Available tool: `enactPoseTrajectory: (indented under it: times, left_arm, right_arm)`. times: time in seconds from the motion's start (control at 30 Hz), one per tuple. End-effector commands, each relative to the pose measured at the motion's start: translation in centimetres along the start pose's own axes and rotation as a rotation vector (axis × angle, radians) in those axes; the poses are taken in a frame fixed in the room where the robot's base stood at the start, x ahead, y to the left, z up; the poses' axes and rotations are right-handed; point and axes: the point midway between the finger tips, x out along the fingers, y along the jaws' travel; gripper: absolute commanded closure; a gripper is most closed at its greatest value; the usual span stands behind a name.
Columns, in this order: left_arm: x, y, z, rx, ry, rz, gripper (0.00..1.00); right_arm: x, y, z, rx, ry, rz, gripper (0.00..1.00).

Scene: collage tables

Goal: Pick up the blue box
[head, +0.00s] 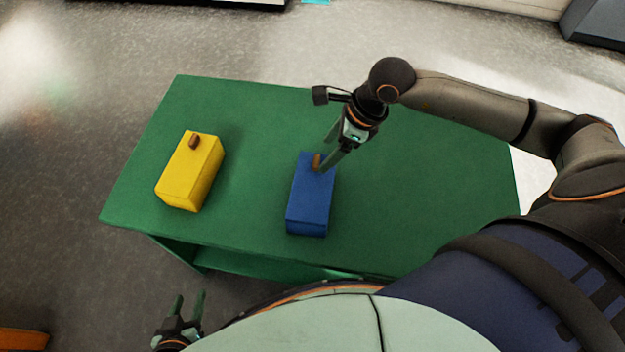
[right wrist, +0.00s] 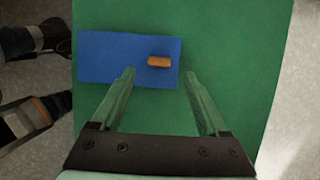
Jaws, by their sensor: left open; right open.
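The blue box (head: 309,200) lies on the green table (head: 420,190), with a small orange-brown knob (head: 317,161) on its top near the far end. It also shows in the right wrist view (right wrist: 108,60), with the knob (right wrist: 159,61) at its right part. My right gripper (head: 327,157) is open above the far end of the box, close to the knob. In the right wrist view the knob lines up with the gap between the open fingers (right wrist: 160,75); whether they touch it I cannot tell. My left gripper (head: 189,296) is open and empty, off the table's near edge.
A yellow box (head: 188,175) with a dark brown knob (head: 194,142) stands on the left of the table. The tabletop between the two boxes and to the right of the blue box is clear. Grey floor (head: 60,190) surrounds the table.

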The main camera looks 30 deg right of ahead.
Motion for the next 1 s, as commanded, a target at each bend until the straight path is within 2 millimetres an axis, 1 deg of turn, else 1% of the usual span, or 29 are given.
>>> enactPoseTrajectory:
  times: [0.13,0.2,0.3,0.57,1.0]
  left_arm:
    - [-0.4,0.0,-0.5,0.001,0.0,0.0,0.5]
    - [-0.3,0.0,-0.4,0.001,0.0,0.0,0.5]
    - [-0.3,0.0,-0.4,0.002,0.0,0.0,0.5]
    - [-0.3,0.0,-0.5,0.002,0.002,-0.001,0.5]
    - [-0.3,0.0,-0.5,0.002,0.003,0.0,0.5]
  right_arm:
    - [2.1,0.4,0.7,0.001,0.0,0.005,0.22]
    - [3.2,0.3,0.6,0.003,0.0,0.004,0.22]
    - [4.0,0.3,0.5,0.002,0.001,0.002,0.22]
    - [4.1,0.2,0.5,0.001,0.001,0.001,0.24]
    - [4.1,0.2,0.5,0.001,0.0,0.001,0.73]
